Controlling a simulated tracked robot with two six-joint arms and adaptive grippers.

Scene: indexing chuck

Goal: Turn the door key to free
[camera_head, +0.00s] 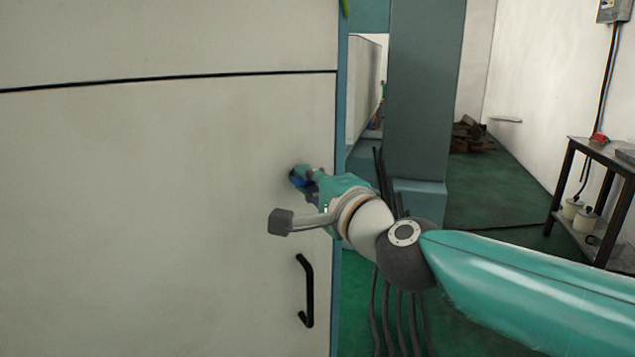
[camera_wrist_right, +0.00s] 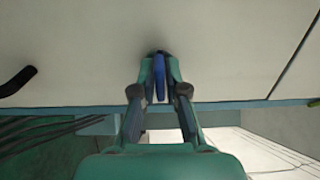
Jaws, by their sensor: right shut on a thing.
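The door key is blue and sits at the pale door (camera_head: 160,200), near its right edge. In the head view only a small part of the key (camera_head: 298,181) shows behind my right gripper (camera_head: 303,178). In the right wrist view the blue key (camera_wrist_right: 160,78) stands between the two fingertips of my right gripper (camera_wrist_right: 160,70), which are shut on it close against the door face. The key's lock is hidden behind the fingertips. My left gripper is not in view.
A black door handle (camera_head: 306,290) is below the key; it shows in the wrist view too. Dark cables (camera_head: 390,310) hang beside the door edge. A teal pillar (camera_head: 425,90) stands behind. A metal table (camera_head: 600,180) is at the far right.

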